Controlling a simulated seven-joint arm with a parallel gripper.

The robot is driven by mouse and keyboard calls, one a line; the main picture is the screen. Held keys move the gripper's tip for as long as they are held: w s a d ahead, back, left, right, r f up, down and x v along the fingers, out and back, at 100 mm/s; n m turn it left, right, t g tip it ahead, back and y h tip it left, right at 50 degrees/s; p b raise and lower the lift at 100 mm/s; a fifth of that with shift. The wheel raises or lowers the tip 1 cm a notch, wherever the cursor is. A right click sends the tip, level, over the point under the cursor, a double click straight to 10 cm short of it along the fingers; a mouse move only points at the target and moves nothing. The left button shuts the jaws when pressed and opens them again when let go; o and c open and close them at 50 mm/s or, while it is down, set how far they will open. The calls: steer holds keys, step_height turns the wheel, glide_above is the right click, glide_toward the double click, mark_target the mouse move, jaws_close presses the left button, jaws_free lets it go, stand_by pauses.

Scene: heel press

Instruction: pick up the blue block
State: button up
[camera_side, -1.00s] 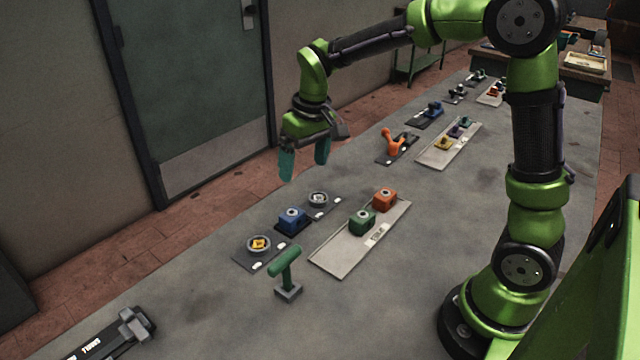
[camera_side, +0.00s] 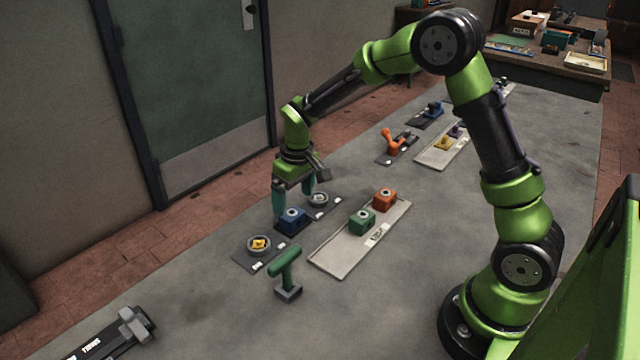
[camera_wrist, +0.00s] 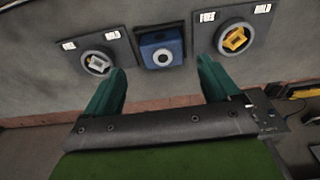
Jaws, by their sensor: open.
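The blue block (camera_side: 292,219) has a pale ring on its top and sits on a dark plate between two round fixtures. It also shows in the wrist view (camera_wrist: 161,50), ahead of the fingertips and between their lines. My gripper (camera_side: 295,202) has teal fingers and is open and empty. In the side view its fingers hang just above and behind the block, the left one overlapping the block's left edge in the picture. In the wrist view the fingers (camera_wrist: 160,72) are spread wider than the block. I cannot tell whether a finger touches it.
A round fixture with a yellow centre (camera_side: 259,244) and a grey one (camera_side: 318,198) flank the block. A pale tray (camera_side: 340,256) holds a green block (camera_side: 362,222) and an orange block (camera_side: 385,199). A green T-handle (camera_side: 286,270) stands in front. The table's front is mostly clear.

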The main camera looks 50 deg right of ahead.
mark_target(292, 213)
steer(key=f, duration=0.5)
steer(key=shift+w+a+f, duration=0.1)
steer(key=shift+w+a, duration=0.1)
steer(key=shift+c, duration=0.4)
steer(key=c, duration=1.2)
